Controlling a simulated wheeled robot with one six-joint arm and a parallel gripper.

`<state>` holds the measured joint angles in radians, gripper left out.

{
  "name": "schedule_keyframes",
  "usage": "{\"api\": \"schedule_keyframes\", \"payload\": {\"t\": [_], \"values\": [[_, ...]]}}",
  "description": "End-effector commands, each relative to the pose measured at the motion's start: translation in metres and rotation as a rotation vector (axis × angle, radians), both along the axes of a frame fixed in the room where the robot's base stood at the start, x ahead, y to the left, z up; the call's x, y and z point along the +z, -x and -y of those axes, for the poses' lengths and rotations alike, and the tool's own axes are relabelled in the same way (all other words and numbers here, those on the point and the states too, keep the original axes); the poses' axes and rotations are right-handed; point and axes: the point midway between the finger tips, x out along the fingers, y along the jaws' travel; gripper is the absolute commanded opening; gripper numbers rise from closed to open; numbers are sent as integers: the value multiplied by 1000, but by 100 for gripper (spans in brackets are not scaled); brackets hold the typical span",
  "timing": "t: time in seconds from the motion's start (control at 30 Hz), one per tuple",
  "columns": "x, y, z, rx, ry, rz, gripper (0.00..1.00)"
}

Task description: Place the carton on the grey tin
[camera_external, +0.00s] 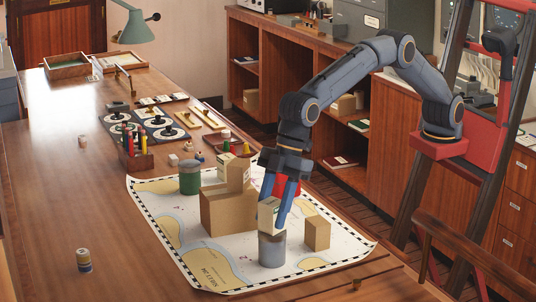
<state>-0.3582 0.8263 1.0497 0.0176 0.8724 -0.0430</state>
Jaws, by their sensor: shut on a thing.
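The carton (267,215) is a small tan box with a pale, partly green-marked face, in the external view. My gripper (277,208) points down and is shut on it, with a finger covering its right side. The grey tin (271,252) stands upright on the chart, directly below the carton. The carton's bottom is at or just above the tin's top. I cannot tell whether they touch.
A green tin (190,178) is farther back. The chart (216,263) is clear in front.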

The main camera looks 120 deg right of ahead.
Motion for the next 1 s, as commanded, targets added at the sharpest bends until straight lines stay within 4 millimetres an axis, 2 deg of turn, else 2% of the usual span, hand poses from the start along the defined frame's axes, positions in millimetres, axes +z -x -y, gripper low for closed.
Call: {"api": "schedule_keyframes", "payload": {"t": [0.03, 0.07, 0.17, 0.43, 0.57, 0.67, 1.0], "values": [[-2, 0, 0, 0, 0, -1, 15], [-2, 0, 0, 0, 0, -1, 42], [-2, 0, 0, 0, 0, -1, 57], [-1, 0, 0, 0, 0, -1, 57], [6, 1, 0, 0, 0, 1, 57], [18, 5, 2, 0, -1, 2, 57], [81, 30, 12, 0, -1, 2, 57]]}}
